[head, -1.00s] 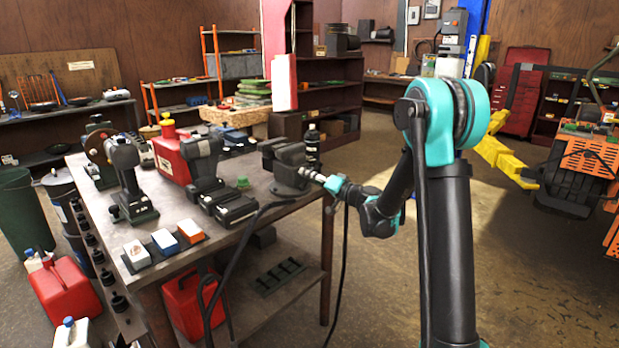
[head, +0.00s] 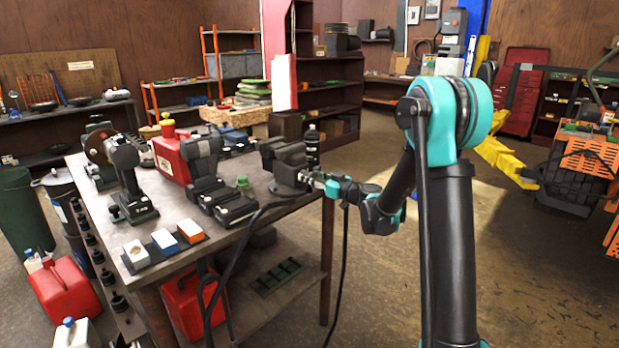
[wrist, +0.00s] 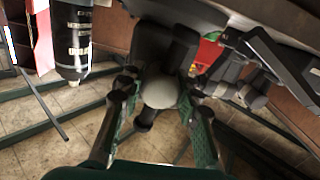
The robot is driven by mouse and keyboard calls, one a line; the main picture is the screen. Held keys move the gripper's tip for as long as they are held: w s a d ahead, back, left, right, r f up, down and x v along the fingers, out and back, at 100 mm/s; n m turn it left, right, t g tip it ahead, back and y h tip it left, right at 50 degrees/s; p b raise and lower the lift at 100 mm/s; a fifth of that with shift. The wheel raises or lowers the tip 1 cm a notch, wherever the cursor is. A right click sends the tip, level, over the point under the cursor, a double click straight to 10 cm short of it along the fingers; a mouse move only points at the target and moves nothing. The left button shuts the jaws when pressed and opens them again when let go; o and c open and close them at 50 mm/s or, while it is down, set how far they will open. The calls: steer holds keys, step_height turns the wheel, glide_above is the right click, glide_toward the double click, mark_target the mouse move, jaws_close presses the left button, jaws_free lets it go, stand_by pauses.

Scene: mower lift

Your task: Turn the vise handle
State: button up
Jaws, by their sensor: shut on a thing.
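The dark grey vise (head: 290,166) is fixed at the right end of the workbench. In the wrist view its body (wrist: 155,45) fills the top middle, with the pale round end of its screw (wrist: 160,92) facing the camera. My gripper (head: 319,182) is at the vise's right side, in line with the screw. In the wrist view its two green-padded fingers (wrist: 160,118) stand on either side of the round end, shut on the vise handle.
The workbench (head: 262,222) holds power tools, a red canister (head: 172,158) and small coloured blocks (head: 164,241). A dark bottle (head: 312,140) stands behind the vise. A black cable hangs by the bench's right edge.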

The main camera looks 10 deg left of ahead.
steer(key=shift+s+n, duration=0.1)
steer(key=shift+n, duration=0.8)
steer(key=o, duration=1.2)
steer(key=shift+c, duration=0.2)
steer(key=v, duration=1.2)
